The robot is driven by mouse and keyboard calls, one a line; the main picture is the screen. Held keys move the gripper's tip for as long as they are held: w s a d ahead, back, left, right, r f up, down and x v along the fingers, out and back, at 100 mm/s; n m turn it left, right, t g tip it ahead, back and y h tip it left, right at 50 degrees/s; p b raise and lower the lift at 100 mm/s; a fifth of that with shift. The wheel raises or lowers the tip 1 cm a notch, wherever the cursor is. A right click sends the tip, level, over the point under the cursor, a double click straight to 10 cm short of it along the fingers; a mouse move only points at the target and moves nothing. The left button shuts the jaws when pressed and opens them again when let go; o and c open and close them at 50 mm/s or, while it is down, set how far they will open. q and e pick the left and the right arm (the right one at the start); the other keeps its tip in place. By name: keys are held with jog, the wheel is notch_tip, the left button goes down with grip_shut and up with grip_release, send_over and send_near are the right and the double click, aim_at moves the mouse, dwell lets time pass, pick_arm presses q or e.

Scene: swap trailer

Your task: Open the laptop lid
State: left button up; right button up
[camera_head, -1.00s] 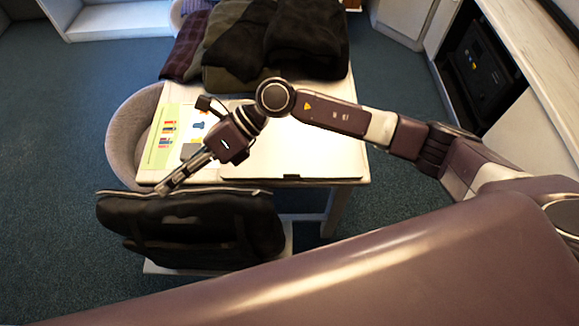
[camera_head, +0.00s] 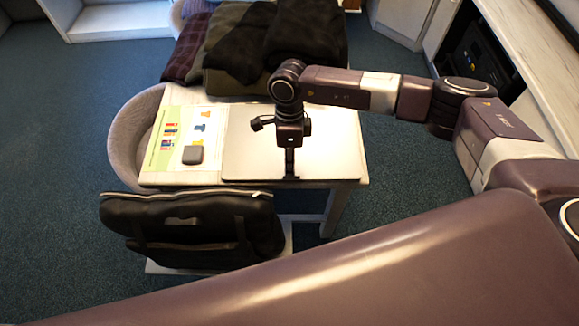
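The laptop (camera_head: 335,150) is a flat silver slab with its lid down, lying on the right part of the white table. My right gripper (camera_head: 290,173) points down over the middle of the laptop's front edge. Its fingers look like one narrow dark bar, so I cannot tell whether they are open or shut, or whether they touch the lid. The gripper and wrist hide part of the lid and the small dark notch at its front edge. My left gripper is not in view.
A green-and-white printed sheet (camera_head: 170,145) and a small grey object (camera_head: 192,155) lie left of the laptop. Folded dark clothes (camera_head: 235,50) fill the table's back. A black bag (camera_head: 190,230) stands at the front, and a grey chair (camera_head: 125,145) stands at the left.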

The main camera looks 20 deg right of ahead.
jog(key=shift+s+a+f, duration=0.1)
jog(key=shift+s+f, duration=0.05)
jog(key=shift+f, duration=0.65)
grip_shut()
jog(key=shift+r, duration=0.15)
